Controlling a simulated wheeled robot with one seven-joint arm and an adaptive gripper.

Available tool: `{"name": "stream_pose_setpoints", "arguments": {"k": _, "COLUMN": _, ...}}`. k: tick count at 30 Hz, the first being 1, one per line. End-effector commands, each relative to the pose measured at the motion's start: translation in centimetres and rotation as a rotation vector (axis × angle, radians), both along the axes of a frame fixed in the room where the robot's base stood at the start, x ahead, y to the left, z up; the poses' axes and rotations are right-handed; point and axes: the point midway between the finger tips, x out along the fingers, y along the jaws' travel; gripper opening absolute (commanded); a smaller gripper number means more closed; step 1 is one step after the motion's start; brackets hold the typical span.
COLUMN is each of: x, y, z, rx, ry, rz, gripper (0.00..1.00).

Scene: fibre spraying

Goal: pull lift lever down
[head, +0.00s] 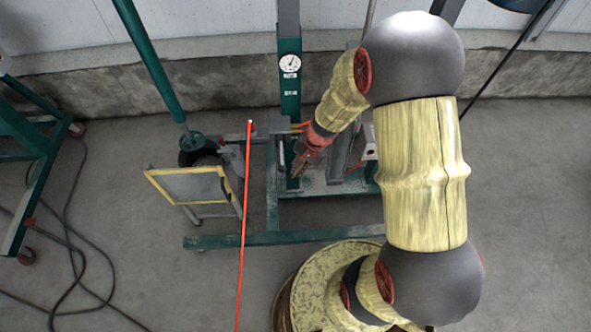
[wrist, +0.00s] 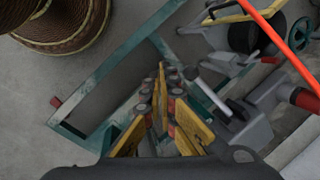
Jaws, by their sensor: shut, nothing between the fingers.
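My gripper (head: 296,172) points down and left in front of the green machine frame (head: 290,100). In the wrist view its yellow fingers (wrist: 165,80) are together with nothing between them. A long thin red bar (head: 245,220) runs from the machine towards the lower edge of the head view, left of my gripper and apart from it. The red bar also crosses the upper right of the wrist view (wrist: 283,45). A grey handle (wrist: 207,86) shows right of the fingers. I cannot tell for sure which of these is the lift lever.
A round gauge (head: 290,63) sits on the green post. A yellow-framed panel (head: 190,187) stands left of the red bar. A green base beam (head: 232,240) lies on the floor. A ribbed drum (wrist: 75,25) shows at upper left. Cables (head: 80,255) lie at far left.

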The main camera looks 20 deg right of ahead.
Motion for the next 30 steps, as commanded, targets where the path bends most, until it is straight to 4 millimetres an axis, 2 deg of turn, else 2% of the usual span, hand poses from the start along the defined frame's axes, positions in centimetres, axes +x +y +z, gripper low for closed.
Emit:
{"name": "stream_pose_setpoints", "arguments": {"k": 1, "x": -1.0, "y": 0.0, "z": 1.0, "rx": 0.0, "ry": -0.001, "rz": -0.001, "gripper": 0.0}}
{"name": "stream_pose_setpoints", "arguments": {"k": 6, "x": -3.8, "y": 0.1, "z": 3.1, "rx": -0.001, "ry": -0.002, "rz": -0.001, "gripper": 0.0}}
{"name": "stream_pose_setpoints", "arguments": {"k": 12, "x": -6.0, "y": 0.2, "z": 4.5, "rx": -0.001, "ry": -0.001, "rz": 0.0, "gripper": 0.0}}
{"name": "stream_pose_setpoints", "arguments": {"k": 18, "x": -6.8, "y": 0.2, "z": 4.9, "rx": 0.0, "ry": 0.0, "rz": 0.001, "gripper": 0.0}}
{"name": "stream_pose_setpoints", "arguments": {"k": 30, "x": -6.8, "y": 0.2, "z": 4.9, "rx": 0.0, "ry": 0.0, "rz": 0.001, "gripper": 0.0}}
